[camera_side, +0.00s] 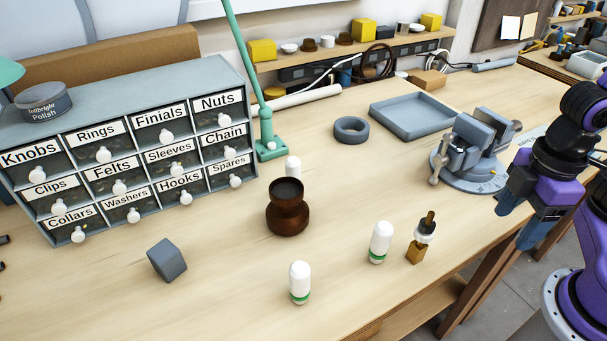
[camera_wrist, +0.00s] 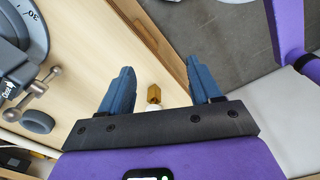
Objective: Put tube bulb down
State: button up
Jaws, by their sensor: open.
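White tube bulbs with green bands stand upright on the bench in the side view: one at the front (camera_side: 300,283), one to its right (camera_side: 380,242). A third white rounded top (camera_side: 293,167) shows behind the dark brown vase (camera_side: 288,208), its lower part hidden. My gripper (camera_side: 520,222) is at the right, past the bench's front edge, apart from the bulbs. In the wrist view my gripper (camera_wrist: 160,85) is open with nothing held between its blue fingers. A small amber object (camera_wrist: 154,93) shows beyond the gap, apart from the fingers.
An amber dropper bottle (camera_side: 418,245) stands right of the right bulb. A vise (camera_side: 470,150), grey tray (camera_side: 412,116), dark ring (camera_side: 351,129), lamp base (camera_side: 270,148), labelled drawer cabinet (camera_side: 130,150) and grey block (camera_side: 167,260) stand around. The bench between block and front bulb is clear.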

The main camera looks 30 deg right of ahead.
aim_at(293, 168)
notch_tip(293, 168, up, 10)
jog(key=w+a+f+m+t+y, duration=0.1)
jog(key=w+a+y, duration=0.3)
jog(key=a, duration=0.3)
jog(key=w+a+f+t+y, duration=0.1)
jog(key=w+a+t+y, duration=0.2)
jog(key=a, duration=0.4)
jog(key=w+d+r+m+t, duration=0.2)
jog(key=w+m+t, duration=0.45)
jog(key=w, duration=0.75)
notch_tip(293, 168, down, 13)
jog(key=n+t, duration=0.2)
jog(key=shift+g+y, duration=0.25)
jog(key=shift+y, duration=0.15)
jog(key=shift+x, duration=6.25)
jog(key=shift+w+d+r+x, duration=0.1)
jog(key=shift+r+x, duration=0.05)
jog(key=shift+x, duration=0.75)
jog(key=shift+w+d+r+x, duration=0.1)
jog(key=shift+x, duration=0.75)
jog(key=shift+w+r+x, duration=0.1)
jog(key=shift+r+x, duration=0.05)
jog(key=shift+x, duration=0.75)
jog(key=shift+s, duration=0.1)
jog(key=c, duration=1.1)
